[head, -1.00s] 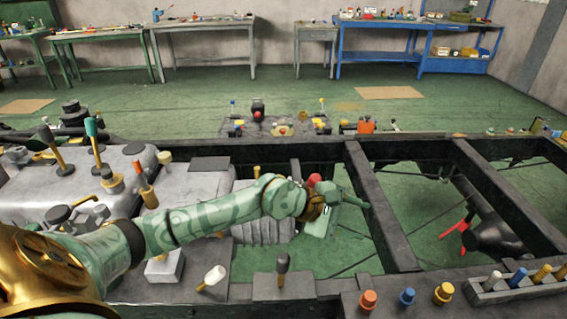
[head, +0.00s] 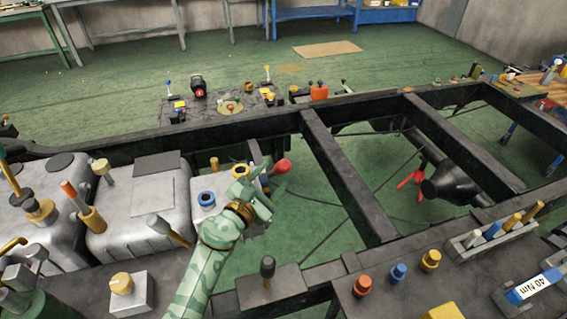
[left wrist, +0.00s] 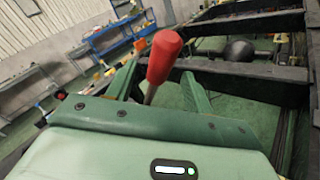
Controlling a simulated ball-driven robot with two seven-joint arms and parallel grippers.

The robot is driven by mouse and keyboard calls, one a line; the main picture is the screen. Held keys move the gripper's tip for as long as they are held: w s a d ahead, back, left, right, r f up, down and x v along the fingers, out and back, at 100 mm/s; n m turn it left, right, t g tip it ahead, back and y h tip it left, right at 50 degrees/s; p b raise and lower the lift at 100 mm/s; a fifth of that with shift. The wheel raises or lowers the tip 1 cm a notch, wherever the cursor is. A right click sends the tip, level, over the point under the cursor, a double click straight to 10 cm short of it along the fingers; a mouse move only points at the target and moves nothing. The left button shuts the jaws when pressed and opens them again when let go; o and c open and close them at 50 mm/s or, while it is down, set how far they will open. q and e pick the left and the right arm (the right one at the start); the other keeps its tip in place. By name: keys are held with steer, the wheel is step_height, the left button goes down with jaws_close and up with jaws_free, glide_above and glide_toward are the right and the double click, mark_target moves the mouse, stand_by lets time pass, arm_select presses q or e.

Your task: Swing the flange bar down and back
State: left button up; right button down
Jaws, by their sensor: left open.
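A lever with a red grip (head: 281,166), which looks like the flange bar, stands in the frame bay right of the grey metal boxes. Its lower end is hidden behind my left gripper (head: 270,180) in the head view. In the left wrist view the red grip (left wrist: 164,56) rises on a thin metal rod, tilted slightly right. The rod shows between the two spread green fingers of my left gripper (left wrist: 160,88). The fingers are open and I see no clamping; whether one touches the rod I cannot tell. My right gripper is out of view.
Dark chassis rails (head: 345,175) cross the area. A red yoke (head: 411,178) sits on the shaft to the right. A black-handled lever (head: 267,270) and coloured knobs (head: 398,272) stand near the front. Green floor shows through the open bays.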

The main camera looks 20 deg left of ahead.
mark_target(278, 172)
arm_select(q)
steer(key=b+x, duration=0.1)
steer(key=x, duration=0.4)
steer(key=shift+w+d+f, duration=0.1)
steer(key=shift+f, duration=0.05)
steer(key=shift+w+d, duration=0.15)
steer(key=shift+w, duration=0.55)
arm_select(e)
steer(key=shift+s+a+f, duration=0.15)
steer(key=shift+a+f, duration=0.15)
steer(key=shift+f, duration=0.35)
